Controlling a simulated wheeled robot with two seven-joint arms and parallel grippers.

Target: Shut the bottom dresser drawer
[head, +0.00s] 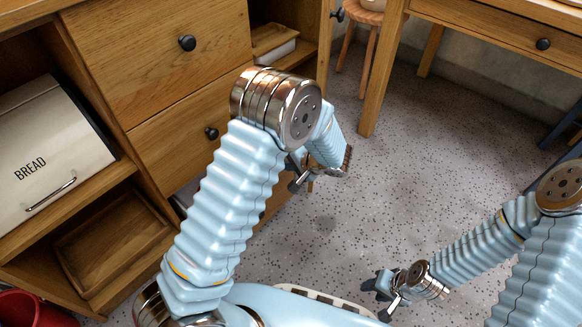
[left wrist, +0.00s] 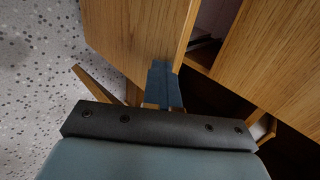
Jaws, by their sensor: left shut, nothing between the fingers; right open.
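The wooden dresser has two closed drawer fronts with dark knobs, an upper one (head: 150,70) and a middle one (head: 175,135). The bottom drawer (head: 275,203) is mostly hidden behind my left arm; a strip of its wood shows right of the arm, apparently standing out. In the left wrist view a wooden panel (left wrist: 125,40), likely its front, has a dark gap beside it. My left gripper (head: 309,184) is shut and empty; its blue fingers (left wrist: 163,72) are at that panel, contact unclear. My right gripper (head: 383,293) is open and empty, low over the floor.
Left of the drawers are a bread box (head: 45,150) and an open wooden compartment (head: 115,235). A red bucket (head: 30,310) is at lower left. A wooden desk (head: 480,25) and stool (head: 362,30) stand at the back. Speckled floor (head: 400,180) is clear between.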

